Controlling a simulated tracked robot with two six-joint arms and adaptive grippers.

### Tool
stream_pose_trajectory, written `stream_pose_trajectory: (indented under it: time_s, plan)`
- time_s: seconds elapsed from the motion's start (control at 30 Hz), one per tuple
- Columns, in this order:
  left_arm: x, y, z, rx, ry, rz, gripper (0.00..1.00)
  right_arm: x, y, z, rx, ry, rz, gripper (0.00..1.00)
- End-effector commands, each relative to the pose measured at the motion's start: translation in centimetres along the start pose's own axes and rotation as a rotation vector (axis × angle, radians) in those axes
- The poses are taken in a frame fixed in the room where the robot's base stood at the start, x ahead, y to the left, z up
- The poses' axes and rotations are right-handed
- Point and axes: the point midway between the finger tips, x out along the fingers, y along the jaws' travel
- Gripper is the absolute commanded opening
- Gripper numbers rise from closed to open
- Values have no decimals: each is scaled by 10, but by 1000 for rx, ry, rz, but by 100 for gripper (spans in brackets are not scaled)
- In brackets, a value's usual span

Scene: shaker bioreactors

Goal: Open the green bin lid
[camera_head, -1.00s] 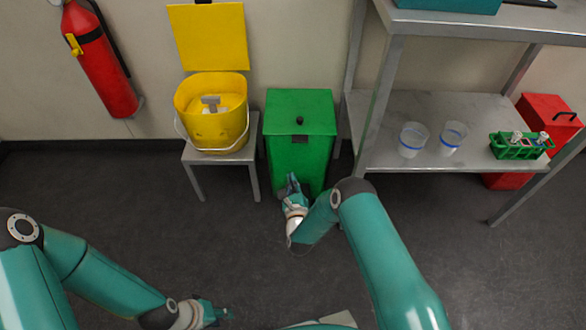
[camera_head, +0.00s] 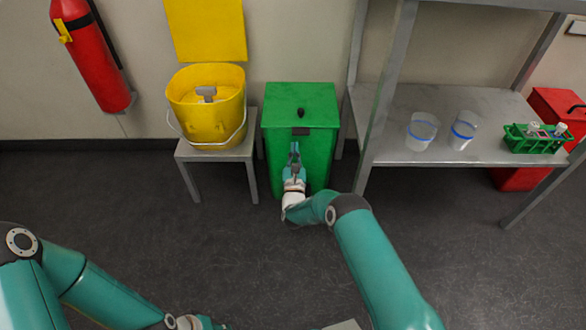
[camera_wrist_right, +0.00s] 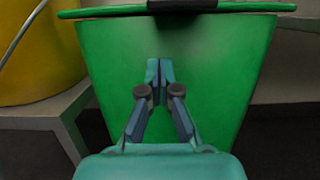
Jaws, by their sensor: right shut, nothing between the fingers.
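The green bin (camera_head: 318,157) stands on the floor against the back wall. Its green lid (camera_head: 285,95) is closed flat, with a dark knob (camera_head: 301,112) on top and a dark tab (camera_head: 301,131) at the front edge. My right gripper (camera_head: 294,148) is shut and empty, in front of the bin's front face, just below the tab. In the right wrist view the gripper (camera_wrist_right: 160,66) points at the front wall, below the lid rim (camera_wrist_right: 225,8); whether it touches the wall I cannot tell. My left gripper (camera_head: 205,322) is cut off at the bottom edge.
A yellow bucket (camera_head: 210,125) with its lid raised sits on a small metal stand (camera_head: 215,153), left of the bin. The floor in front is clear.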

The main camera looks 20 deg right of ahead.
Motion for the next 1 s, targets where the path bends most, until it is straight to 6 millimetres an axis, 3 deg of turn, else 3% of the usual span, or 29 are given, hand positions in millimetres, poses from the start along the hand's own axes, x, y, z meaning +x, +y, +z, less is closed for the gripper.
stream_pose_trajectory:
  time_s: [0.03, 0.23, 0.67, 1.0]
  plan:
    - [-2, 1, 0, 0, 0, 0, 33, 2, 1, 12, 1, -2, 2, 0]
    - [-1, 0, 0, 0, 0, 0, 33, 6, 0, 32, 0, 0, 0, 0]
    - [-1, 0, 0, 1, -1, 0, 33, 5, 6, 38, 0, 1, 4, 0]
    - [-3, 1, 0, 0, 0, 0, 33, 17, 1, 50, -1, 70, -1, 0]
